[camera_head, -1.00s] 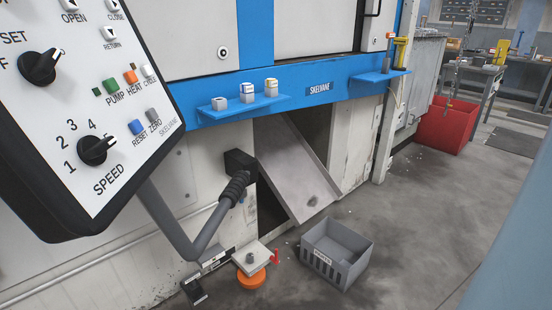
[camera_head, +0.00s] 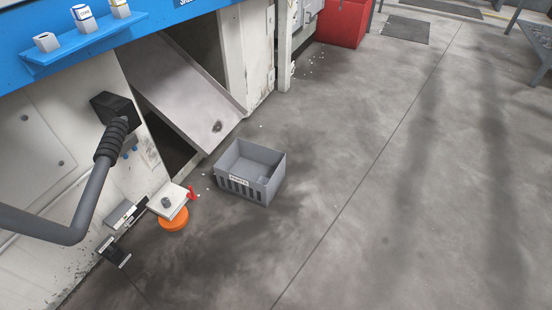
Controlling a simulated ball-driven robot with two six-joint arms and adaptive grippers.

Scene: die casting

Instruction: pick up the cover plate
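A pale square plate (camera_head: 178,194), which looks like the cover plate, sits low beside the machine at the lower left of the head view. A dark round knob or hole (camera_head: 166,202) shows on its top. An orange round part (camera_head: 174,219) is just in front of and below it, and a small red part (camera_head: 191,193) is at its right edge. I cannot tell whether the plate lies loose or is fixed.
A grey slotted bin (camera_head: 262,190) stands on the floor right of the plate. A sloping metal chute (camera_head: 180,90) comes down behind it. A grey bent arm with a black ribbed sleeve (camera_head: 110,140) juts out at left.

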